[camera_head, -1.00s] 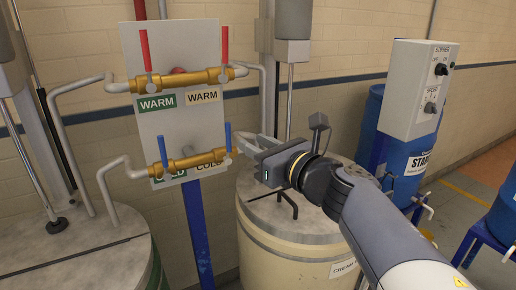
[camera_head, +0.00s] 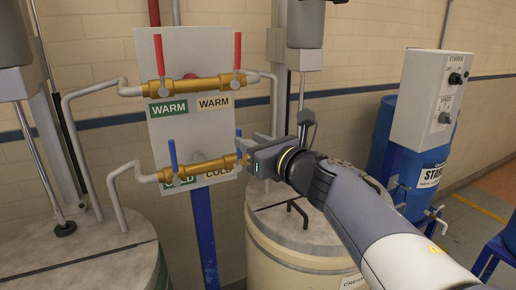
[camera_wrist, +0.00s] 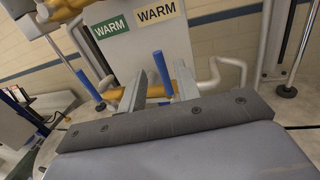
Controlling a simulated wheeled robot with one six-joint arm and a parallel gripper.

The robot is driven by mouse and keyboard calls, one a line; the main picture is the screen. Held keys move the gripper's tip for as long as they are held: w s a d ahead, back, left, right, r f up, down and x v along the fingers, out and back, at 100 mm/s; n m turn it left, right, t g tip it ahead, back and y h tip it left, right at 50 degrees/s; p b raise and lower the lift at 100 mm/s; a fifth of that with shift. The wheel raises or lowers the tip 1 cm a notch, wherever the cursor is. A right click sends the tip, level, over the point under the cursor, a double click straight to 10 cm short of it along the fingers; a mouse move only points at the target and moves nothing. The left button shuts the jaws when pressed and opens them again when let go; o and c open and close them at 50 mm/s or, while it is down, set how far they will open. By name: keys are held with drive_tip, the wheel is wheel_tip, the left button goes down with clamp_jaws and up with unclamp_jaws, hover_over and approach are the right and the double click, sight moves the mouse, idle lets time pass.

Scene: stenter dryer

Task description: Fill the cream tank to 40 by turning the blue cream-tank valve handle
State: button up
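The blue cream-tank valve handle (camera_head: 238,141) stands upright at the right end of the lower brass pipe (camera_head: 205,167), above the cream "COLD" label (camera_head: 219,174). My gripper (camera_head: 245,150) is at this handle, coming from the right. In the wrist view the same handle (camera_wrist: 162,72) shows between the two grey fingers (camera_wrist: 159,85), which are apart. I cannot tell whether either finger touches it. The cream tank (camera_head: 282,262) stands below my arm, with a grey lid and a partly hidden "CREAM" label. No level reading is visible.
Another blue handle (camera_head: 173,153) stands left on the same pipe, above a green label. Two red handles (camera_head: 160,55) (camera_head: 237,50) are on the upper "WARM" pipe. A bent pipe (camera_head: 122,190) and the left tank (camera_head: 75,258) are at left. A starch control box (camera_head: 432,95) stands right.

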sight(241, 136)
drive_tip(key=shift+b+x, duration=0.4)
drive_tip(key=shift+x, duration=2.35)
drive_tip(key=shift+c, duration=0.2)
clamp_jaws()
